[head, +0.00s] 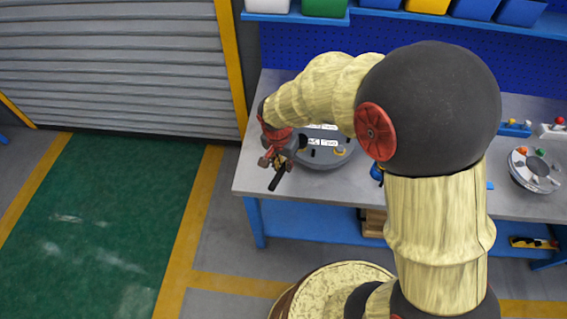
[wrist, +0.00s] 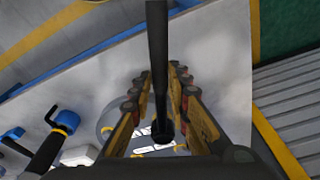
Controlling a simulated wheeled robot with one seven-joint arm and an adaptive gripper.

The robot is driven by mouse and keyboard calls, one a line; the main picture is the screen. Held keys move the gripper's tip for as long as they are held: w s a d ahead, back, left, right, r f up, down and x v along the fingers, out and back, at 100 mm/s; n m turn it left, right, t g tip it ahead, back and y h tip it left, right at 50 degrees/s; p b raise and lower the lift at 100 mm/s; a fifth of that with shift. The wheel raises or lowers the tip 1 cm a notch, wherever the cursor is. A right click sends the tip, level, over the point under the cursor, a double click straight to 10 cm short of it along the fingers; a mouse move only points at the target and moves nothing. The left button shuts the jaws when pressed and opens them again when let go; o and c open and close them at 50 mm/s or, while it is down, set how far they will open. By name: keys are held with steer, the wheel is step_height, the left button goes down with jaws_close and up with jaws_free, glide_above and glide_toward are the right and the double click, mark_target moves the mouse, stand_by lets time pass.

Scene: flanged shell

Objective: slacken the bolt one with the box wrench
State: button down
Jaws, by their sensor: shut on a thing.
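My gripper (head: 274,160) is at the left end of the workbench, beside the grey round shell (head: 322,160). It is shut on a long black bar-like tool, which I take to be the box wrench (head: 277,180). In the wrist view the wrench (wrist: 157,45) runs between the two fingers (wrist: 159,74), its near end a dark round tip. The shell (wrist: 107,129) shows partly behind the fingers, with white labels on its top. Bolt one cannot be made out in either view. Whether the wrench touches any bolt cannot be told.
The grey workbench (head: 247,180) ends just left of my gripper. Another round part (head: 520,178) sits on the bench at right. A black-handled tool with blue and yellow parts (wrist: 48,150) lies near the shell. Coloured bins (head: 325,8) stand on the shelf behind.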

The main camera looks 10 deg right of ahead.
steer(key=shift+f+b, duration=0.45)
steer(key=shift+f, duration=0.25)
steer(key=s+d+n+y+p, duration=0.1)
steer(key=s+d+n+p, duration=0.2)
steer(key=d+n, duration=0.6)
steer(key=shift+d+f+p, duration=0.25)
steer(key=shift+d+p, duration=0.25)
steer(key=shift+p, duration=0.55)
stand_by(0.3)
steer(key=shift+s, duration=0.1)
steer(key=shift+r, duration=0.1)
stand_by(0.3)
